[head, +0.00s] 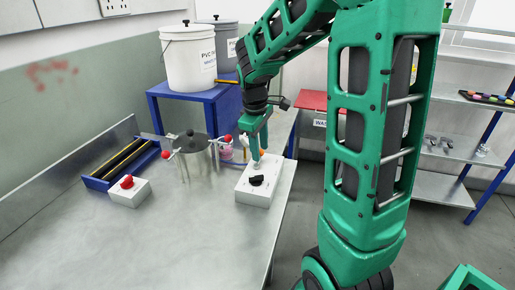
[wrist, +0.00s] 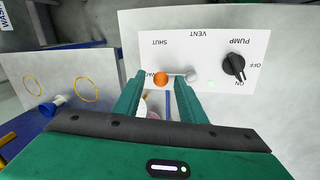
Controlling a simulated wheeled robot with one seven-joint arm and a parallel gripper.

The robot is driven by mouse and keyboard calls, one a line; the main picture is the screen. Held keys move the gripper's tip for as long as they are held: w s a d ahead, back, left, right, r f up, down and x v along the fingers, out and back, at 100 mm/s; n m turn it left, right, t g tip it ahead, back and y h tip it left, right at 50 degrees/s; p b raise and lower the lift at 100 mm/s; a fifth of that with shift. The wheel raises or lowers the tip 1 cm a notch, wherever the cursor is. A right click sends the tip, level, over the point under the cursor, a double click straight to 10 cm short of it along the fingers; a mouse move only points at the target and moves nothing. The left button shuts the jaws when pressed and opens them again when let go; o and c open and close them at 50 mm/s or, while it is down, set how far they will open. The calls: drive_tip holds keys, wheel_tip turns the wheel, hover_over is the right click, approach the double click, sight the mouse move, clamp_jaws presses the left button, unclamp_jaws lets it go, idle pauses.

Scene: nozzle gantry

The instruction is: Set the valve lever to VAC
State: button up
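The valve lever (wrist: 176,77) sits on a white control box (wrist: 270,30), with a grey pivot and an orange ball knob (wrist: 160,78). In the wrist view it points left from its pivot, with the ball beside a partly hidden label ending in "AC". The SHUT and VENT labels read upside down above it. My gripper (wrist: 157,88) is open, its two green fingertips on either side of the ball with visible gaps; contact is not clear. In the head view my gripper (head: 257,158) is at the far part of the box (head: 255,195).
The bench front is clear.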

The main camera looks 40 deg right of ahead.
drive_tip(key=shift+r, duration=0.1)
wheel_tip(320, 180, up, 10)
drive_tip(key=a, duration=0.2)
drive_tip(key=shift+s+r, duration=0.15)
drive_tip(key=shift+s, duration=0.25)
idle(0.5)
